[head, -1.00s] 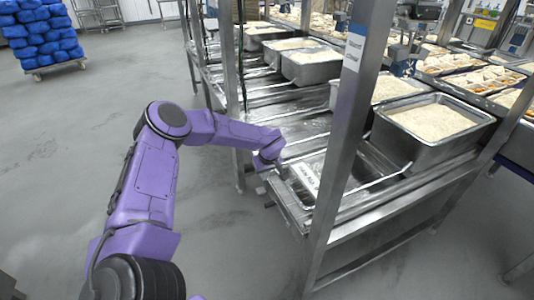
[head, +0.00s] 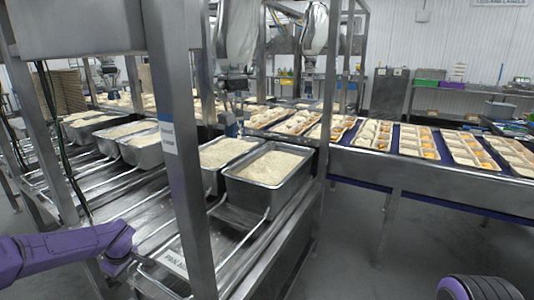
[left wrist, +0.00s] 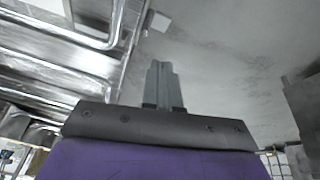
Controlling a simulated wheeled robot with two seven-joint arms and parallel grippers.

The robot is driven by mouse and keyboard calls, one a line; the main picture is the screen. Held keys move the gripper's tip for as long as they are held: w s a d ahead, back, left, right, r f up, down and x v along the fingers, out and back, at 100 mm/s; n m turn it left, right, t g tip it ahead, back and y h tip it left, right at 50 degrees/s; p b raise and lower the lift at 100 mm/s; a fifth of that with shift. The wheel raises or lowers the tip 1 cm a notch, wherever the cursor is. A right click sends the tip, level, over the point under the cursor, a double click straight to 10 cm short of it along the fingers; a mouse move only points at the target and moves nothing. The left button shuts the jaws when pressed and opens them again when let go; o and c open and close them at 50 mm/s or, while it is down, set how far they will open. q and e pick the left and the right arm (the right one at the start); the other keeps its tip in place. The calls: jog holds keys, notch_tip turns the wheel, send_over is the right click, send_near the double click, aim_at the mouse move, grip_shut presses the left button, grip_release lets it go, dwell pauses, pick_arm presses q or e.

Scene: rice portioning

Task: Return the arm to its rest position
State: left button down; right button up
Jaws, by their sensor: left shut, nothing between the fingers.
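My left arm (head: 50,250) comes in low at the left of the head view, purple, its wrist end beside the front end of the steel rack. My left gripper (left wrist: 163,68) shows in the left wrist view with its two grey fingers together and nothing between them. Below the fingers in that view is bare grey floor (left wrist: 215,60). In the head view the fingers are hard to make out by the rack. A purple and black part of my right arm (head: 478,288) shows at the bottom right; its gripper is out of view.
The steel rack (head: 170,222) with upright posts holds several steel pans of rice, the nearest being a large pan (head: 262,200). A conveyor (head: 400,175) with several food trays runs behind to the right. Floor is clear at the right front (head: 385,250).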

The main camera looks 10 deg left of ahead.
pick_arm(q)
jog(key=s+d+f+m+t+y, duration=0.2)
jog(key=s+d+f+m+t, duration=0.15)
jog(key=s+d+f, duration=1.2)
jog(key=s+d+m+g+h, duration=0.1)
jog(key=s+d+m, duration=0.1)
jog(key=s, duration=0.7)
jog(key=s+d+f+m+h, duration=0.1)
jog(key=s+m, duration=0.3)
jog(key=s, duration=0.5)
jog(key=shift+s+d+f+g, duration=0.15)
jog(key=shift+s+d+g, duration=0.2)
jog(key=shift+d, duration=0.55)
jog(key=shift+w, duration=0.1)
